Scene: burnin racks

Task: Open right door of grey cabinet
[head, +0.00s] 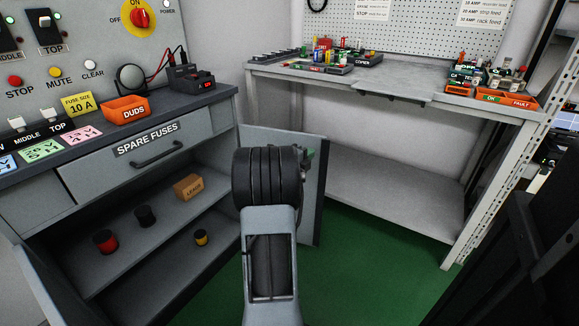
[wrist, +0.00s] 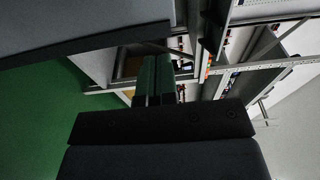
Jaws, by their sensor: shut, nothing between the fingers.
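The grey cabinet (head: 80,180) stands at the left in the head view, with its lower compartment open to view. Its right door (head: 314,205) stands swung out from the cabinet front, partly hidden behind my arm. The left door (head: 45,290) is also swung out, at the bottom left. My gripper (head: 309,158) is mostly hidden behind my wrist, beside the upper part of the right door; I cannot tell whether it touches. In the wrist view its green fingers (wrist: 154,78) are together and hold nothing. A large grey panel (wrist: 90,25) lies close to them at upper left.
Inside the cabinet are a brown box (head: 188,186) and several small spools on shelves. Above is the spare fuses drawer (head: 120,165), shut. A grey workbench (head: 400,90) with a lower shelf stands behind the door. Green floor (head: 370,270) is clear at right.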

